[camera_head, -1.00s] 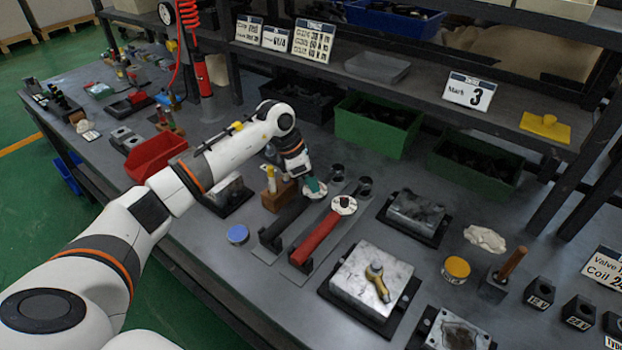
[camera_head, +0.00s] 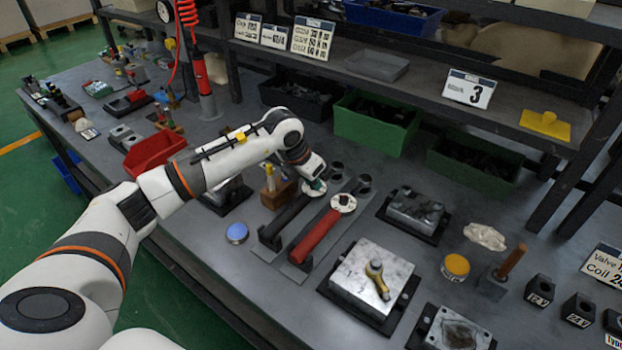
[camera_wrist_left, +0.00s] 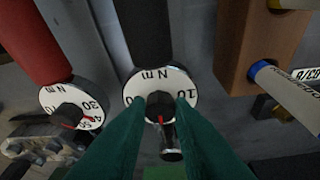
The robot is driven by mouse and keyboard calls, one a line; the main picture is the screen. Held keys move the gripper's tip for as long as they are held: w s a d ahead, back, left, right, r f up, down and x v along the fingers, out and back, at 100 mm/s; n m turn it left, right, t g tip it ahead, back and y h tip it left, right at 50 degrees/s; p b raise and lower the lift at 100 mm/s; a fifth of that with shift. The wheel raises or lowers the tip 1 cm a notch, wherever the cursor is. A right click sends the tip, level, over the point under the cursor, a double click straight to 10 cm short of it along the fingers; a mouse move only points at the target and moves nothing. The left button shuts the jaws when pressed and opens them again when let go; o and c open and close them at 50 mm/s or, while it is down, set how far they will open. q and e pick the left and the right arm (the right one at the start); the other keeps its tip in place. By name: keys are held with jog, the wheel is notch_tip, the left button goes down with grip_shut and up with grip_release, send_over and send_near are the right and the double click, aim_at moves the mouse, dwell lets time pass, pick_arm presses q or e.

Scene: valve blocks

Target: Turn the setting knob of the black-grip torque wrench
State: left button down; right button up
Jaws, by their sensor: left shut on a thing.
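The black-grip torque wrench (camera_head: 285,217) lies on its grey holder, left of the red-grip torque wrench (camera_head: 318,235). In the left wrist view its black grip (camera_wrist_left: 145,35) runs up from a white dial marked N m (camera_wrist_left: 140,83). The setting knob (camera_wrist_left: 159,105), dark with a red mark, sits at the dial's centre. My left gripper (camera_wrist_left: 160,112) is shut on this knob, one green finger on each side. In the head view, my left gripper (camera_head: 315,186) covers part of the wrench's dial. The red wrench's dial (camera_wrist_left: 73,105) is beside it. My right gripper is not in view.
A wooden block (camera_head: 279,193) with upright tools stands close left of the gripper and wrench. A valve block (camera_head: 370,278) sits to the right. Green bins (camera_head: 376,122) stand behind.

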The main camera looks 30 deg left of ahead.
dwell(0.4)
pick_arm(q)
jog(key=c, duration=1.3)
grip_release()
jog(key=b+v, duration=0.1)
jog(key=v, duration=1.1)
